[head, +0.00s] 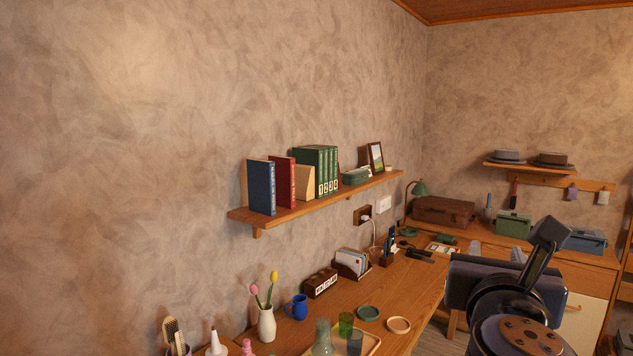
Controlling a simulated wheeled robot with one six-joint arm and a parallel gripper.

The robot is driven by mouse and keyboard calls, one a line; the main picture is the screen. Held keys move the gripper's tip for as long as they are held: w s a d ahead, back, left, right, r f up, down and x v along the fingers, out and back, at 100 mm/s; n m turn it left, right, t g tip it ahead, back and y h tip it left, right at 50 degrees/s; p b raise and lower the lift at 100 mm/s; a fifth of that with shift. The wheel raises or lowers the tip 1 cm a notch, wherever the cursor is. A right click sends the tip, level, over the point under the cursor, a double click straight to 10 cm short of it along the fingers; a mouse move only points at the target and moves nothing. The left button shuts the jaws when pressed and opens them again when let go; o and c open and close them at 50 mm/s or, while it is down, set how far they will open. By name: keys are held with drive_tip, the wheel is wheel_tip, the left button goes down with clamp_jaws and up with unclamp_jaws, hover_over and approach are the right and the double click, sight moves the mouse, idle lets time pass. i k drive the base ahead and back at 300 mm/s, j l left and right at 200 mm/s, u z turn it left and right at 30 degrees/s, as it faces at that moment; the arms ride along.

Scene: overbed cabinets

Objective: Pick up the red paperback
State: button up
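The red paperback (288,182) stands upright on the wooden wall shelf (318,202). A taller-looking blue book (262,187) stands at its left, and a light tan block or bookend (305,183) is at its right. The lower part of the red book's spine faces the room and is in view; much of its cover is hidden behind the blue book. My arm shows at the lower right, with my gripper (543,252) seemingly at its upper end, far to the right of the shelf and apart from the books. Its fingers cannot be made out clearly.
Numbered green volumes (318,168), a green box (355,177) and a picture frame (376,157) share the shelf. Below, the desk (410,285) holds a tulip vase (266,322), a blue mug (297,307) and a letter holder (352,263). The air before the shelf is clear.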

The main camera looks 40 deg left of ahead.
sight(285, 166)
drive_tip(key=i+u, duration=0.1)
drive_tip(key=i, duration=0.75)
drive_tip(key=i+l+u, duration=0.1)
drive_tip(key=i, duration=0.7)
drive_tip(key=i+j+u, duration=0.1)
drive_tip(key=i+u, duration=0.2)
drive_tip(key=u, duration=0.15)
drive_tip(key=i+u, duration=0.65)
drive_tip(key=u, duration=0.2)
drive_tip(key=i+l+u, duration=0.25)
drive_tip(key=u, duration=0.15)
drive_tip(key=i+u, duration=0.6)
